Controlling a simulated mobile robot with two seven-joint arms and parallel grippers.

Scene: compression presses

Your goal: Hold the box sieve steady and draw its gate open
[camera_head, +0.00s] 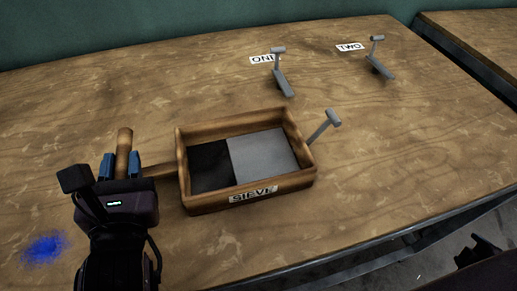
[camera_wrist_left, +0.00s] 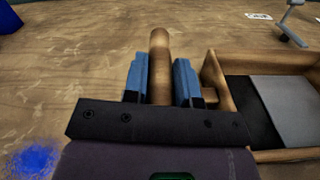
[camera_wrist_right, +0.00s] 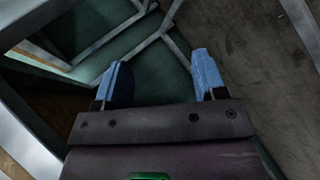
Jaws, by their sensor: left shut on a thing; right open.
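The wooden box sieve (camera_head: 245,200), labelled SIEVE, stands on the table in the head view. Its wooden side handle ends in an upright round grip (camera_head: 124,150). My left gripper (camera_head: 124,167) is shut on that grip, a blue finger on each side; the grip (camera_wrist_left: 159,55) also shows in the left wrist view. Inside the box, a light grey plate (camera_head: 263,154) covers the right part and the left part is dark. A grey T-shaped handle (camera_head: 324,126) sticks out past the right wall. My right gripper (camera_head: 482,248) is open and empty, off the table's front edge.
Grey levers stand behind the sieve by the labels ONE (camera_head: 265,60) and TWO (camera_head: 349,47). A blue powder patch (camera_head: 45,248) lies at the front left. The table (camera_head: 390,150) is clear right of the sieve. Metal framing shows in the right wrist view.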

